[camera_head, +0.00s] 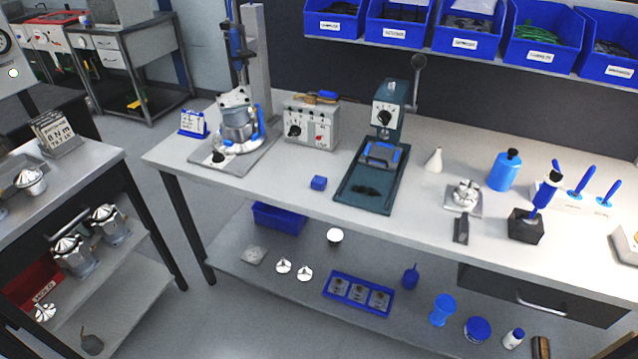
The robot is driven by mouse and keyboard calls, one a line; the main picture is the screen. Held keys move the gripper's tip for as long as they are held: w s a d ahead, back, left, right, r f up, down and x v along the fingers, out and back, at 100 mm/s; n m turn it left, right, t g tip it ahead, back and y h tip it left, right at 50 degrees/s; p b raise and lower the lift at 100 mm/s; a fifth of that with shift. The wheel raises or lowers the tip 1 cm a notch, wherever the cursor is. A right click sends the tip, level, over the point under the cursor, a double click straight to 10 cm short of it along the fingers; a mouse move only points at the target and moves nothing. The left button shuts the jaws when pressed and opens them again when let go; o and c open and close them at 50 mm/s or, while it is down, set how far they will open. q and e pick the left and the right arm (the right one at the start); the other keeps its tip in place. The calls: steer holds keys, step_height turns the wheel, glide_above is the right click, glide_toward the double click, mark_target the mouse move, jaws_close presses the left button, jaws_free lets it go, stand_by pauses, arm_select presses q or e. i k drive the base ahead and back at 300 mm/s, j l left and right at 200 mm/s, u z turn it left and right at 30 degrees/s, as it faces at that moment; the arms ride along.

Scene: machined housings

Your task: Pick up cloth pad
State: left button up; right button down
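I cannot tell for sure which thing is the cloth pad. A small blue block-like pad (318,183) lies on the worktop, left of the dark green press base. A flat grey square piece (253,255) lies on the lower shelf at its left end, and its material is too small to tell. Neither of my grippers shows in the head view.
The workbench (285,185) carries a press (388,115), a grey control box (311,122), a clamp fixture (238,125) and a blue bottle (504,170). Blue bins (465,25) hang above. A blue tray (358,292) sits on the lower shelf. Worktop around the blue pad is clear.

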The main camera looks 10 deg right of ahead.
mark_target(318, 182)
steer(key=i+j+z, duration=0.45)
steer(key=i+j, duration=0.3)
steer(key=i, duration=0.1)
